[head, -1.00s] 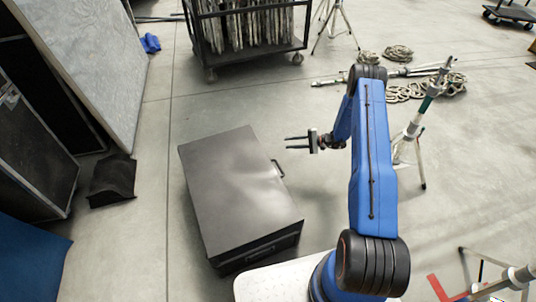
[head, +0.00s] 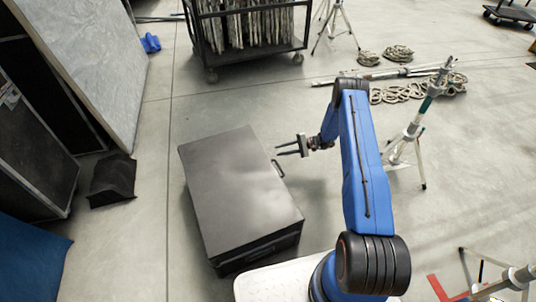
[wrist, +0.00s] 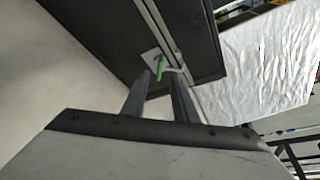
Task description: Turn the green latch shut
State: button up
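The green latch (wrist: 160,68) shows in the wrist view as a small upright green piece on a pale plate on the dark case's side. In the head view I cannot see the latch. In the wrist view my gripper (wrist: 161,88) is open, with the latch between and just beyond the fingertips. I cannot tell whether they touch it.
A wheeled cart (head: 250,45) stands at the back. A metal stand (head: 418,120) and coiled ropes (head: 405,94) are to the right of my arm. Panels (head: 85,70) lean at the left. The floor between case and cart is clear.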

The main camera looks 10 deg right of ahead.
jog(key=x, duration=0.8)
jog(key=shift+c, duration=0.4)
grip_shut()
